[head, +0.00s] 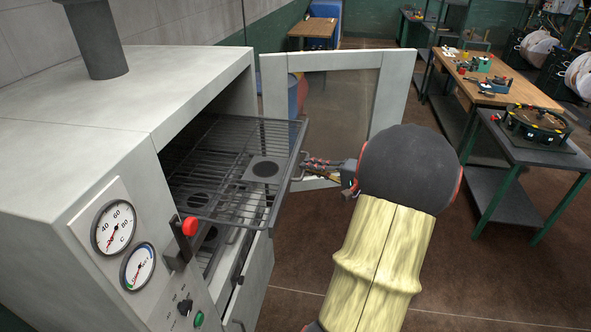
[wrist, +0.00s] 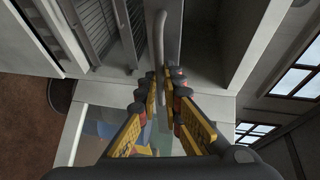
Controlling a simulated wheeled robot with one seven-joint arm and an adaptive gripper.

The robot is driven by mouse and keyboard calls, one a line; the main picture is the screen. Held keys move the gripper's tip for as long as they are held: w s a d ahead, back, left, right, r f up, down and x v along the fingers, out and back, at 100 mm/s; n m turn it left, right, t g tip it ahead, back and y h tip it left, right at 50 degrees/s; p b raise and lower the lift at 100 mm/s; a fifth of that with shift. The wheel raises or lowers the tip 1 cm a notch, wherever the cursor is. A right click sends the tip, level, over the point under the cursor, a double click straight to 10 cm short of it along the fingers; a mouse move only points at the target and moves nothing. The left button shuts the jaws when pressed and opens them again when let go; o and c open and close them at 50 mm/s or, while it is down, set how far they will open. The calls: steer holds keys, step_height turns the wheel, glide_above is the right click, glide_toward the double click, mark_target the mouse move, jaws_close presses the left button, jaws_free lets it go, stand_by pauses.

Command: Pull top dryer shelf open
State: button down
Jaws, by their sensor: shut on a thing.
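The dryer (head: 120,115) is a pale grey cabinet at the left of the head view. Its top shelf (head: 235,216) is a wire rack that sticks out of the front opening. A flat plate with a dark round centre (head: 265,169) lies on this shelf. My gripper (head: 312,164) is at the shelf's front edge and shut on the grey shelf handle (head: 299,172). In the wrist view, the handle (wrist: 159,32) reaches down to between my fingertips (wrist: 165,76). The far inside of the dryer is in shadow.
The dryer's windowed door (head: 390,90) stands open behind the shelf and my gripper. A lower level shows dimly under the top shelf. Two gauges and a red knob (head: 190,226) are on the dryer's front. Workbenches (head: 520,93) stand at the right, with clear brown floor between.

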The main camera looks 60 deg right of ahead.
steer(key=shift+s+d+f, duration=0.1)
steer(key=shift+s, duration=0.25)
steer(key=c, duration=2)
jaws_free()
steer(key=shift+o, duration=0.2)
steer(key=s+r, duration=0.2)
steer(key=s, duration=0.9)
steer(key=shift+s+r, duration=0.15)
steer(key=shift+s, duration=0.2)
